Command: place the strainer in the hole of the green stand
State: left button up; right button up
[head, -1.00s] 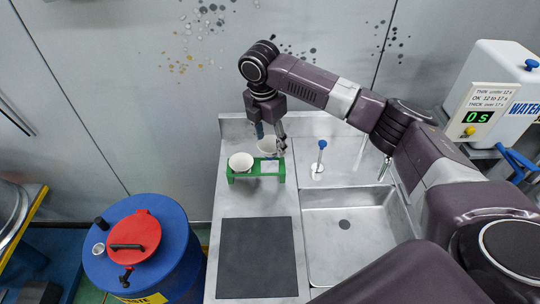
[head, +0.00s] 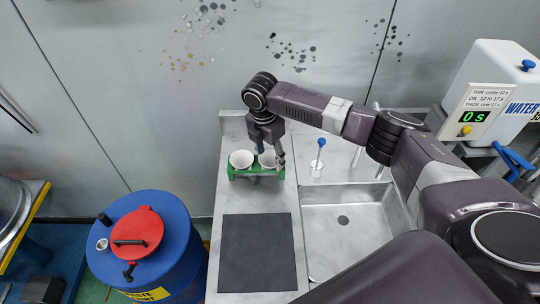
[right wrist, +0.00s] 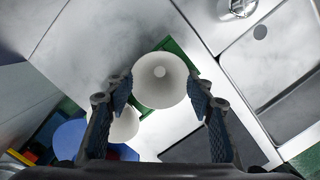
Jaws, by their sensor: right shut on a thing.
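The strainer (head: 267,158) is a white, cone-like cup, held between the fingers of my right gripper (head: 272,157). In the right wrist view the strainer (right wrist: 160,80) shows its round inside with a small lighter disc at the bottom, between the two blue-padded fingers (right wrist: 160,92). The green stand (head: 258,175) is on the counter, and the strainer is over its right part. I cannot tell whether it is seated in a hole there or just above. My left gripper is not in view.
A second white cup (head: 241,159) sits at the stand's left part, close to the strainer. A dark mat (head: 257,256) lies in front, and a sink (head: 345,245) is at the right. A blue-capped rod (head: 320,152) stands right of the stand. A blue drum (head: 175,245) is at the left.

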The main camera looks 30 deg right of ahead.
jog(key=shift+s+a+f, duration=0.1)
jog(key=shift+s+f, duration=0.25)
jog(key=shift+f, duration=0.15)
jog(key=o, duration=0.8)
jog(key=shift+f, duration=0.15)
jog(key=shift+w+f, duration=0.1)
jog(key=shift+w, duration=0.1)
jog(key=shift+r, duration=0.2)
jog(key=shift+r, duration=0.15)
jog(key=shift+s+a+r+b, duration=0.15)
jog(key=shift+r+b, duration=0.45)
jog(key=shift+r, duration=1.6)
jog(key=shift+w+a+r+b, duration=0.1)
jog(key=shift+a+r+b, duration=0.35)
jog(key=shift+r, duration=1.7)
jog(key=shift+s+a+r+b, duration=0.1)
jog(key=shift+r+b, duration=0.65)
jog(key=shift+r, duration=1.45)
